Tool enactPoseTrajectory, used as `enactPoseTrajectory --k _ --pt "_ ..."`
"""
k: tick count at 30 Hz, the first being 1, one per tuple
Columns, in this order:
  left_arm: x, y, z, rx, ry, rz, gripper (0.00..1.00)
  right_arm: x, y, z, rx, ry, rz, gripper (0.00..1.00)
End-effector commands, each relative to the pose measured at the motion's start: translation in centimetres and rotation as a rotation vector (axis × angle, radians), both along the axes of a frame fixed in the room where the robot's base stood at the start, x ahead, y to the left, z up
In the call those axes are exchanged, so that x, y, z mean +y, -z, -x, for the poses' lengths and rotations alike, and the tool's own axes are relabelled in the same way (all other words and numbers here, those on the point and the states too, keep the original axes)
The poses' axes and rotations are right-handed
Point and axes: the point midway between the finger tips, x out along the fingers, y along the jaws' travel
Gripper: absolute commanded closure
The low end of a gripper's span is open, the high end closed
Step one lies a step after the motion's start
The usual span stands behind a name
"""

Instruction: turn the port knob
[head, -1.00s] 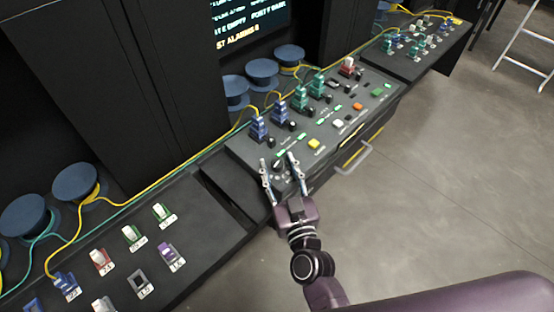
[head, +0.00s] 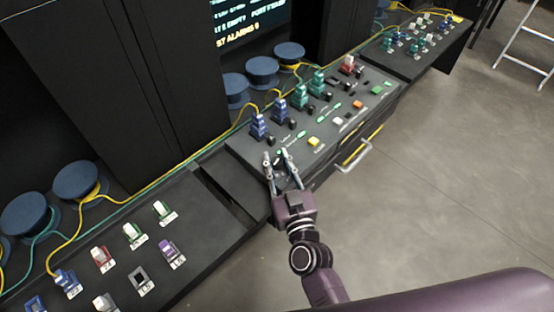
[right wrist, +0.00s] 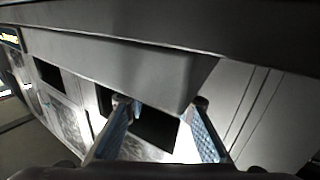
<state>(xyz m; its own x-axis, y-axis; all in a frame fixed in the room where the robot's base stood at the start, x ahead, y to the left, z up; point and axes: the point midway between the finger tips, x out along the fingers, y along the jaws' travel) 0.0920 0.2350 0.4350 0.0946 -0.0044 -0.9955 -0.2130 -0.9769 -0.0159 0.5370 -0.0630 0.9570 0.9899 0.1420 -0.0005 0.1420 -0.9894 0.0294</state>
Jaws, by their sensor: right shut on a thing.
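The sloped black control console (head: 318,160) stands in the middle of the head view. My right gripper (head: 276,155) reaches its near left corner from below. Its two fingers are closed in around the port knob, a small dark knob on the panel, which is mostly hidden between them. In the right wrist view both fingers of the right gripper (right wrist: 163,103) point at the console's grey edge, and the knob cannot be made out there. How far the knob is turned cannot be told. My left gripper is out of view.
Blue and teal plugs (head: 300,98), small black knobs and coloured buttons (head: 313,141) sit close by on the console. A drawer handle (head: 355,156) juts from its front. A lower rack with labelled connectors (head: 172,252) lies to the left.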

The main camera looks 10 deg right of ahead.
Motion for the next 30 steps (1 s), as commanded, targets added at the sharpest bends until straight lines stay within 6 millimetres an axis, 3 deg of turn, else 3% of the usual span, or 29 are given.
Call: enactPoseTrajectory --k 14,30 --pt "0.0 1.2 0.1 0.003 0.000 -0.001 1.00 -0.1 0.2 0.0 -0.005 -0.192 0.012 1.00" --pt "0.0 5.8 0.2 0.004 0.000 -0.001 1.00 0.0 0.3 0.0 -0.004 -0.457 0.007 1.00"
